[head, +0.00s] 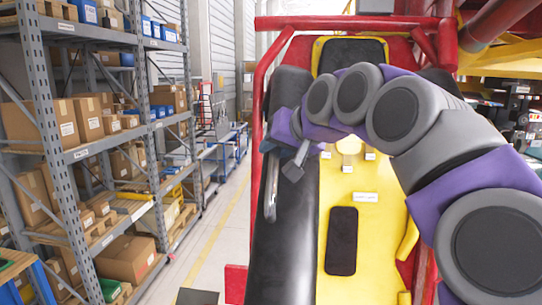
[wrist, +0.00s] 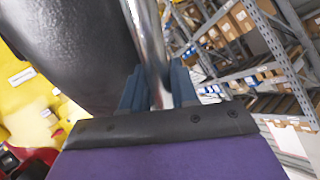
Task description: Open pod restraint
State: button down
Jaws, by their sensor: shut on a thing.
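The pod (head: 365,195) is a yellow seat shell inside a red tubular frame (head: 350,23). A long black padded piece (head: 280,255) runs along its left side. A shiny metal bar (head: 271,190) stands beside this padding. In the wrist view, my gripper (wrist: 158,92) has its blue-grey fingers shut around the metal bar (wrist: 148,40), next to a rounded black pad (wrist: 70,45). In the head view my arm reaches over the pod from the right, and its wrist hides the bar's upper end. I cannot tell whether the restraint is latched.
Shelving with cardboard boxes (head: 88,118) stands on the left, beyond a clear floor aisle (head: 215,215) with a yellow line. A black headrest (head: 352,55) and a black seat pad (head: 342,240) are on the pod. Red and yellow structure crowds the right.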

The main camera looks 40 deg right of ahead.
jog(key=shift+m+g+y, duration=0.4)
jog(key=shift+g+y, duration=0.1)
jog(key=shift+g, duration=0.1)
jog(key=shift+w+d+r+p, duration=0.1)
jog(key=shift+r+p, duration=0.75)
jog(key=shift+r, duration=0.95)
jog(key=shift+w+d+r+p, duration=0.1)
jog(key=shift+r+p, duration=0.7)
jog(key=shift+r, duration=1)
jog(key=c, duration=1)
grip_release()
jog(key=shift+d, duration=0.1)
jog(key=v, duration=0.7)
jog(key=shift+s+d, duration=0.1)
